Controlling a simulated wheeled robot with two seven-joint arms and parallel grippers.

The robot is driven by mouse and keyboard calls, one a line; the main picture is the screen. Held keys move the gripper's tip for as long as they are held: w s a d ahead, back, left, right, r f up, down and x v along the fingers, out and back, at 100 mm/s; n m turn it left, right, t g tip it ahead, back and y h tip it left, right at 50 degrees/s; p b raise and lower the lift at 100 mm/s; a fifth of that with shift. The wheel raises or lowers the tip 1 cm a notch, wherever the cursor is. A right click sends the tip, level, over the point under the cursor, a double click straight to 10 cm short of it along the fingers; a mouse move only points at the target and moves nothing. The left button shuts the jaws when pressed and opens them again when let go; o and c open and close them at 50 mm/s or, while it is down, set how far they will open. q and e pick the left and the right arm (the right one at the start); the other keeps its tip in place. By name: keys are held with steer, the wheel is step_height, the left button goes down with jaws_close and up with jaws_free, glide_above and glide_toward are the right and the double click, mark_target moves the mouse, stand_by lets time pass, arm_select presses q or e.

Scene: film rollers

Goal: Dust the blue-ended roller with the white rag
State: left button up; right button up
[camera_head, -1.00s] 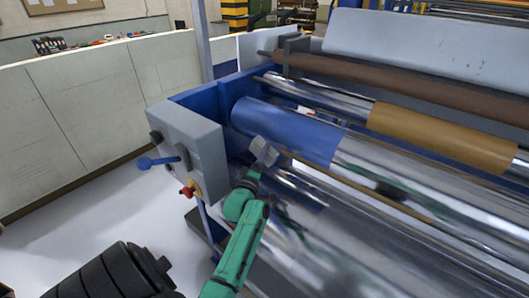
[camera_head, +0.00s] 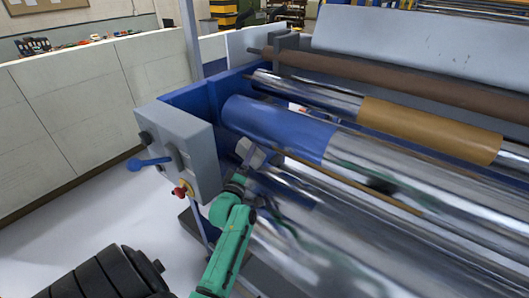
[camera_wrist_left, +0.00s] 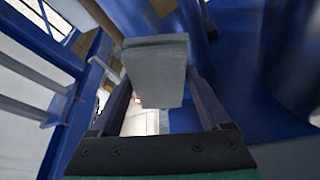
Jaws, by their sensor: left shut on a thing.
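The blue-ended roller (camera_head: 280,128) runs from the machine's left frame down to the right. Its left end is blue and the rest is shiny metal. My left gripper (camera_head: 245,167) is at the near side of the blue end, shut on the white rag (camera_head: 250,152), which looks like a light grey folded block. In the left wrist view, the rag (camera_wrist_left: 156,75) sits between the two fingers, with blue surfaces beyond and to the right. I cannot tell whether the rag touches the roller. My right gripper is not in view.
A grey control box (camera_head: 178,150) with a blue handle (camera_head: 148,163) and red knob (camera_head: 179,192) stands left of my gripper. Other rollers lie behind, including a tan-covered one (camera_head: 430,128) and a brown one (camera_head: 400,88). White floor (camera_head: 90,215) is clear at left.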

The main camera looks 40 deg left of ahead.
arm_select(q)
steer(key=b, duration=0.2)
glide_toward(266, 139)
steer(key=w+a, duration=0.2)
steer(key=w, duration=0.1)
steer(key=shift+w+a+r, duration=0.1)
steer(key=shift+w+r, duration=0.35)
steer(key=shift+r, duration=0.1)
steer(key=shift+w+b, duration=0.45)
steer(key=shift+w, duration=0.6)
